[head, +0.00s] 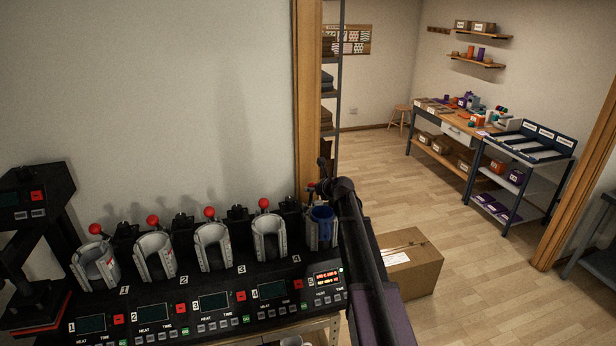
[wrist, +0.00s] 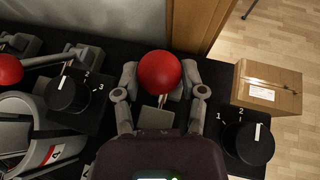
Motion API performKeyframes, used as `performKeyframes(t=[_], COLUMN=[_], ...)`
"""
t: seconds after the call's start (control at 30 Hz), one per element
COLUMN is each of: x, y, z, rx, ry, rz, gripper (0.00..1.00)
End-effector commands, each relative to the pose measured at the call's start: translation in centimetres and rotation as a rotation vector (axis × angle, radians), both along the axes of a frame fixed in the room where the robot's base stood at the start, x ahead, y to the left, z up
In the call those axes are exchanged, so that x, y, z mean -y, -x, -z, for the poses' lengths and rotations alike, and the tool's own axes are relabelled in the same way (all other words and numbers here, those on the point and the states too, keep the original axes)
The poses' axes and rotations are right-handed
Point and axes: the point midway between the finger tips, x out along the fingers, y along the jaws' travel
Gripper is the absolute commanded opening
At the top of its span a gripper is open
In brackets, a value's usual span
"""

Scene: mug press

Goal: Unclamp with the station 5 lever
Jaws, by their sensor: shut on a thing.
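The station 5 lever has a red ball knob (wrist: 160,72), which sits between the two fingers of my gripper (wrist: 159,80) in the wrist view. The gripper is shut on it. In the head view my gripper (head: 326,175) is at the right end of the press row, and only a small part of the red knob shows beside it. The station 5 press (head: 313,240) holds a dark blue mug (head: 322,222), partly hidden by my arm. The station 5 display (head: 327,277) is lit with red-orange text; the other displays look dark.
Several more presses with red-knobbed levers stand to the left, including the station 4 press (head: 268,240), which looks empty. Numbered dials, one at the right (wrist: 249,144), flank the lever. A cardboard box (head: 410,262) is on the floor to the right. A wooden door post (head: 307,90) rises behind.

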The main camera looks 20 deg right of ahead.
Motion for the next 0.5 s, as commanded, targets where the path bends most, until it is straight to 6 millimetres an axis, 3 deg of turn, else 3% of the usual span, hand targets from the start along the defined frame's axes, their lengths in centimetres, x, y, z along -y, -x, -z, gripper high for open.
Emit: performKeyframes(t=[0.17, 0.5], x=[-0.17, -0.14], y=[0.94, 0.99], z=[0.4, 0.39], rx=[-0.005, -0.003], ry=[0.001, 0.001], rz=[-0.004, -0.004], gripper=[0.3, 0.3])
